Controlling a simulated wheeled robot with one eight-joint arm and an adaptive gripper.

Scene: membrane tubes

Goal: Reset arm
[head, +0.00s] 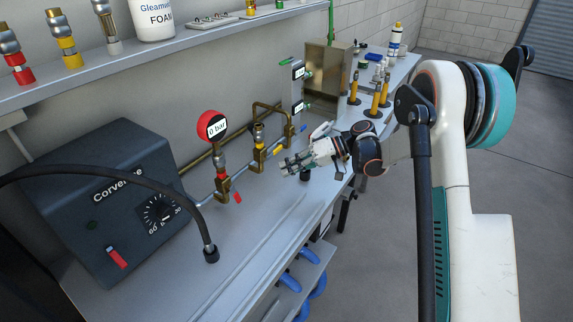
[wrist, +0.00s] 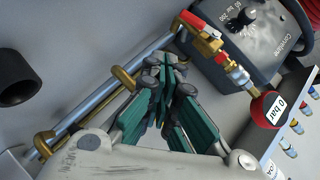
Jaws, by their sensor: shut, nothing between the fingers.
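My gripper (head: 292,166) is over the bench in the head view, in front of the brass valves and pipe. Its fingers point left. In the wrist view my gripper (wrist: 163,75) shows its green-padded fingers closed together with nothing between them. It looks apart from the pipe (wrist: 95,100) and fittings behind it, though the exact gap is hard to judge. Part of the bench below the gripper is hidden by it.
A dark Convenace-like labelled box (head: 125,200) with a dial stands left. A red gauge (head: 211,126) reads 0 bar. A black hose (head: 207,235) ends on the bench. Yellow-brown fittings (head: 376,100) stand at the back right. The bench front (head: 250,260) is clear.

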